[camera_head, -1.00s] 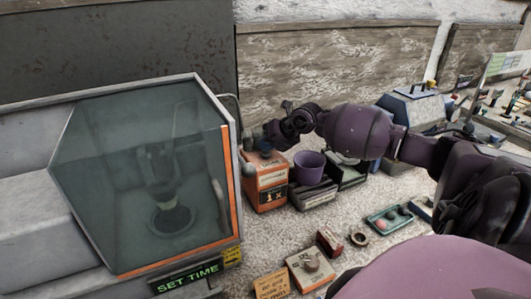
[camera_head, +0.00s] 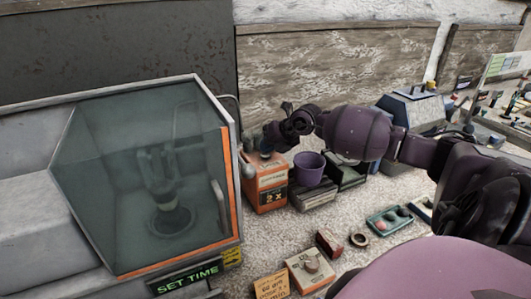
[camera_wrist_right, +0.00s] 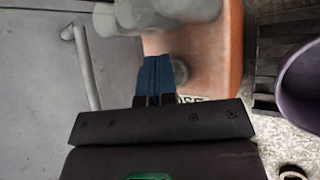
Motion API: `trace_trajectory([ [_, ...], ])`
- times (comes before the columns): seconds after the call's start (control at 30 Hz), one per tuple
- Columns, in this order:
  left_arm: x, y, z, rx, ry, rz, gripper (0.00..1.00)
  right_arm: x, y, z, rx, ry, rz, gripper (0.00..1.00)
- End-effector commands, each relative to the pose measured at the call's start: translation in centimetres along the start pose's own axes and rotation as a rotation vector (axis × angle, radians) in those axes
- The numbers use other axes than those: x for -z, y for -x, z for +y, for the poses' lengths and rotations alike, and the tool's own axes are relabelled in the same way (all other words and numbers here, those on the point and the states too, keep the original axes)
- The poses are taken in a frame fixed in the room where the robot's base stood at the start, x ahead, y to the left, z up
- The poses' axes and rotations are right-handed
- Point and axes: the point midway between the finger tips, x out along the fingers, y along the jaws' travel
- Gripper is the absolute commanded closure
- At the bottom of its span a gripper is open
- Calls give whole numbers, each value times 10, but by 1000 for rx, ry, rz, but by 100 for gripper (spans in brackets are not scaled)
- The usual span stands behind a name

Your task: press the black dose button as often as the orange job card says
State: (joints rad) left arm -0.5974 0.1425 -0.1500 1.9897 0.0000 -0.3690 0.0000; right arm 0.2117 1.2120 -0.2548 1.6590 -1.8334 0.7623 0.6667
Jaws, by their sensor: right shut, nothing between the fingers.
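The orange dose box (camera_head: 264,188) stands right of the glass-fronted machine, and its dark display reads 2 x. My right gripper (camera_head: 262,139) is shut and empty at the top of this box. In the right wrist view its blue fingers (camera_wrist_right: 153,80) are together in front of the orange box (camera_wrist_right: 215,65), with part of a label beside them. The black dose button is not visible; the fingers may hide it. My left gripper is not in view.
The machine (camera_head: 40,190) fills the left, with a SET TIME display (camera_head: 187,278). A purple cup (camera_head: 309,170) stands on dark boxes beside the dose box. A small carton (camera_head: 310,270), a ring (camera_head: 360,240) and a teal tray (camera_head: 388,224) lie nearer.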

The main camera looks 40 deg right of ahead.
Motion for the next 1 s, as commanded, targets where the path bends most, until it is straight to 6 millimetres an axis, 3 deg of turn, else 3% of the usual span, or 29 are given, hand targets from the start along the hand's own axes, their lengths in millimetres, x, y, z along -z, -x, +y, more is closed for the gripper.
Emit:
trace_trajectory([
  [0.23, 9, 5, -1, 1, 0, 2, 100, -7, 10, 7, 0, 1, -1, 100],
  [0.67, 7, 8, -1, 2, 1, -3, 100, -8, 11, 8, 0, 0, -1, 100],
  [1.0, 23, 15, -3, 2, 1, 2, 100, -21, 28, 20, 0, 2, -2, 100],
])
